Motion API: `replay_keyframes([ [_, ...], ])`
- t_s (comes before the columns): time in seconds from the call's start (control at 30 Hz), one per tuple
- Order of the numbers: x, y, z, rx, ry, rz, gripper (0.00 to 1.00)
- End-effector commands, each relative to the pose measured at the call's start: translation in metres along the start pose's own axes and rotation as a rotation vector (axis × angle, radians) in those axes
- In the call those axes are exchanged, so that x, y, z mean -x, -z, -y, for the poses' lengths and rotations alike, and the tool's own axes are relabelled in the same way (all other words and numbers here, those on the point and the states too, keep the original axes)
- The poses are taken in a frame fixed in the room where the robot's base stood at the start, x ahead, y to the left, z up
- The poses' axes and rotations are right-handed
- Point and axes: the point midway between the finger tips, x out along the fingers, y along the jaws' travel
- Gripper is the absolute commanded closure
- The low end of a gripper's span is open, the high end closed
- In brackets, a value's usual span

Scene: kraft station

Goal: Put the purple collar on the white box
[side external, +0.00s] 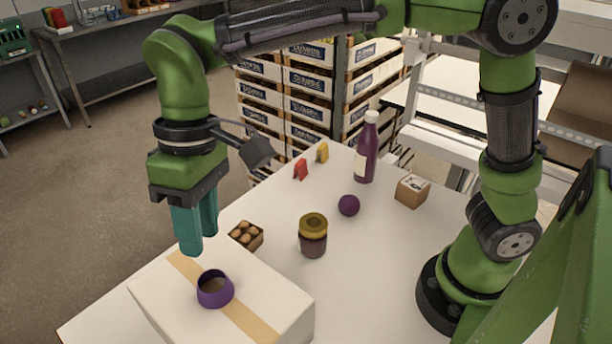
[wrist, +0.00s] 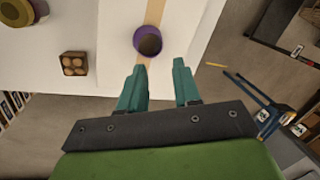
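The purple collar (side external: 216,299), a short open ring, sits on top of the white box (side external: 275,296), over its tan tape strip. The box stands at the table's near end. In the wrist view the collar (wrist: 137,38) lies on the tape just beyond my fingertips, and tape shows through its opening. My gripper (side external: 201,243) hangs above the box, behind the collar and apart from it. In the wrist view its two teal fingers (wrist: 159,66) are spread with nothing between them.
An egg carton (side external: 246,236) and a yellow-lidded jar (side external: 313,238) stand behind the box. Farther back are a purple ball (side external: 348,205), a tall bottle (side external: 367,150), a small cardboard box (side external: 412,191), and red (side external: 300,169) and yellow (side external: 322,152) clips.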

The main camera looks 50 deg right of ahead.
Motion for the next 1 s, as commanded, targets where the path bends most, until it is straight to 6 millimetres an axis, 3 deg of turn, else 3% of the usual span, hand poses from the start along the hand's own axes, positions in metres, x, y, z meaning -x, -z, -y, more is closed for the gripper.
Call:
replay_keyframes([
  [0.23,0.026,-0.001,-0.004,-0.010,0.001,-0.010,0.68],
  [0.37,0.045,-0.013,-0.035,-0.079,0.003,-0.083,0.68],
  [0.53,0.072,-0.058,-0.104,-0.266,0.002,-0.277,0.68],
  [0.7,0.076,-0.116,-0.162,-0.471,-0.015,-0.493,0.68],
  [0.83,0.067,-0.151,-0.188,-0.595,-0.033,-0.624,0.68],
  [1.0,0.056,-0.174,-0.205,-0.681,-0.050,-0.716,0.68],
])
